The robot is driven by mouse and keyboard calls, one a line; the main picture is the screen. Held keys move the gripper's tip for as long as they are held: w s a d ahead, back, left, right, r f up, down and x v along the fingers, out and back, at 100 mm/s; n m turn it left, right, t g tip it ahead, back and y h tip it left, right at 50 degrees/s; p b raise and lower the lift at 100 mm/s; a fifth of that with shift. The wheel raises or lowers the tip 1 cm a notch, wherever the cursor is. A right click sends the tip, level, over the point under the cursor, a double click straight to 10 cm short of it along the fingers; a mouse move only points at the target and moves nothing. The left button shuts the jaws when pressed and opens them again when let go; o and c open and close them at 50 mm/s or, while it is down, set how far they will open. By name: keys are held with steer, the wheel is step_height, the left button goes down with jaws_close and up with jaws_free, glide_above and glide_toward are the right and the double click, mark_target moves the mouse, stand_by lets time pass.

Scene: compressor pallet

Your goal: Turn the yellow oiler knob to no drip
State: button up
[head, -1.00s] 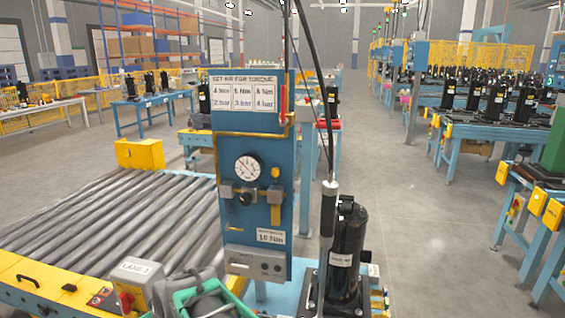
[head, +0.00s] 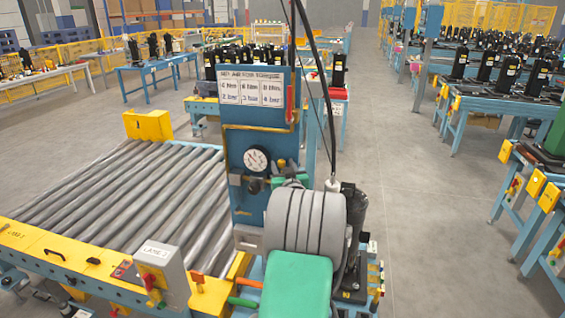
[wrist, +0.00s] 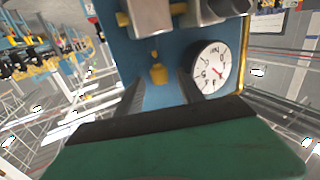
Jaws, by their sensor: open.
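The small yellow oiler knob (wrist: 158,74) shows on the blue panel (wrist: 120,60) in the wrist view, where the panel appears upside down. My gripper (wrist: 160,90) is open, with one dark finger on each side of the knob's line. No contact with the knob is visible, and the distance to it is hard to tell. In the head view the yellow knob (head: 281,163) shows just above my arm, right of the round gauge (head: 257,159). My arm hides the lower right of the panel and the fingertips there.
The gauge also sits close beside one finger in the wrist view (wrist: 210,68). Metal fittings (wrist: 150,18) lie next to the knob. A roller conveyor (head: 120,195) is left of the panel, and a black compressor (head: 352,220) stands right, partly behind my arm.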

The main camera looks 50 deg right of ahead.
steer(key=shift+w+d, duration=0.15)
steer(key=shift+c, duration=0.6)
jaws_close()
